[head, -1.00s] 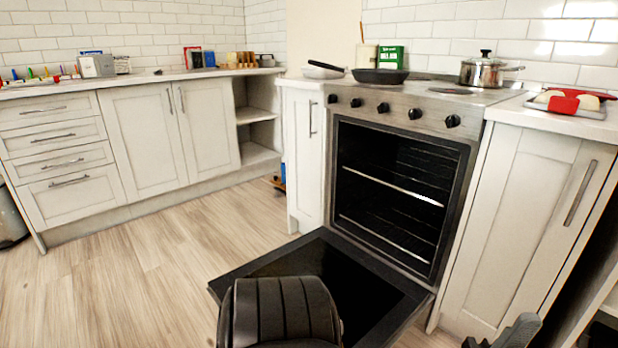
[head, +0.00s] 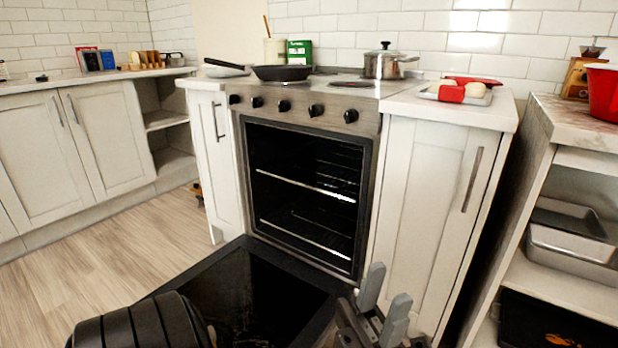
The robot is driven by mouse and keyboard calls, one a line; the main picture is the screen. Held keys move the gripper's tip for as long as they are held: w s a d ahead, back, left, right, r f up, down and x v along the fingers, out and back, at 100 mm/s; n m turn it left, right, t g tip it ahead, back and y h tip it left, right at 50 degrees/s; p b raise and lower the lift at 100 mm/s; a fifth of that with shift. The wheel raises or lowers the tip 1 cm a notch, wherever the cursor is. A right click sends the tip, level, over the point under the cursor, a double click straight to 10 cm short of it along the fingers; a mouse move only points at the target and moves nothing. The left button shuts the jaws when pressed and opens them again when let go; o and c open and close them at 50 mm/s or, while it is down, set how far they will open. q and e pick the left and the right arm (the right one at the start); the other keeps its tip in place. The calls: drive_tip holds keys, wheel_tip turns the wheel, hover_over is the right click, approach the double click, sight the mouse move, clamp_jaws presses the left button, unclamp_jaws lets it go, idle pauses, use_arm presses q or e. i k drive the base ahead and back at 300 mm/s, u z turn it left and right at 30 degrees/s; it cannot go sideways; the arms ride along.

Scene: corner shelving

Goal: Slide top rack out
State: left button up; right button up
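The oven (head: 305,190) stands open, with its dark door (head: 240,300) folded down in front. The top rack (head: 306,185) is inside the cavity. Its bright front bar runs across the opening near the oven mouth. A lower rack (head: 308,233) sits below it, also inside. My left gripper (head: 388,286) is at the bottom of the head view, near the right edge of the lowered door. Its two grey fingers are apart with nothing between them, and it appears clear of both racks. My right gripper is not in view.
A cabinet (head: 434,220) stands right of the oven, with a tray (head: 458,93) on top. A shelf unit (head: 545,150) is at far right. A frying pan (head: 283,72) and a pot (head: 384,64) stand on the stove. Wooden floor (head: 100,265) is open at left.

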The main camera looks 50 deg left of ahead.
sight(257, 169)
drive_tip(key=z, duration=0.05)
drive_tip(key=i, duration=1.2)
drive_tip(key=u, duration=1.2)
